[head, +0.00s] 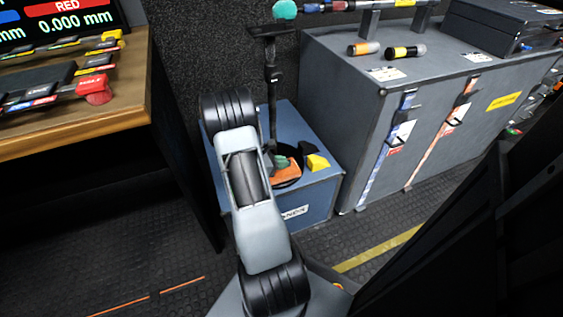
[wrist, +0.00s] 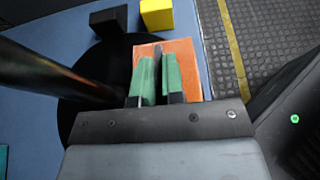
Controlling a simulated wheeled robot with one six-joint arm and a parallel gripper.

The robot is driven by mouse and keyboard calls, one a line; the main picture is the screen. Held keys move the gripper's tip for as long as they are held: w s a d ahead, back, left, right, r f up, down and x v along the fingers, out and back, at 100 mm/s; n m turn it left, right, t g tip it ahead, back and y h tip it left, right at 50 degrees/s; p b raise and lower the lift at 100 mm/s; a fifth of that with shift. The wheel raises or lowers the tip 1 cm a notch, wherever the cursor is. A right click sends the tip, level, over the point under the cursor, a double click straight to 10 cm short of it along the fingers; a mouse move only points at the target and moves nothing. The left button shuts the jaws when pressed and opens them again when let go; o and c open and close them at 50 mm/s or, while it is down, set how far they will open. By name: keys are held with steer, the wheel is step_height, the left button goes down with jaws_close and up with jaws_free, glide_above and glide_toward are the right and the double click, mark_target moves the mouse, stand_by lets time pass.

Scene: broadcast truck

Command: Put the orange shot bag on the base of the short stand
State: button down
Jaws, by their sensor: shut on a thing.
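The orange shot bag (head: 288,172) is in my gripper (wrist: 163,82), whose green-padded fingers are shut on it. In the wrist view the bag (wrist: 186,55) lies below and between the fingers, over the right part of the round black base (wrist: 82,125). I cannot tell whether it touches the base. The short stand (head: 270,85) has a black pole and stands on a blue case (head: 318,188). The pole (wrist: 50,70) is just left of the gripper in the wrist view. My arm hides part of the base in the head view.
A yellow block (head: 317,162) sits on the case beside the base; a black block (wrist: 108,21) is near it in the wrist view. A grey cabinet (head: 350,110) stands to the right, a wooden desk (head: 130,105) to the left. Dark floor (head: 130,240) is open in front.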

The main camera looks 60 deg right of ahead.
steer(key=c, duration=1.2)
jaws_free()
steer(key=shift+r, duration=0.15)
steer(key=p+v, duration=0.4)
steer(key=v, duration=0.8)
steer(key=shift+d, duration=0.1)
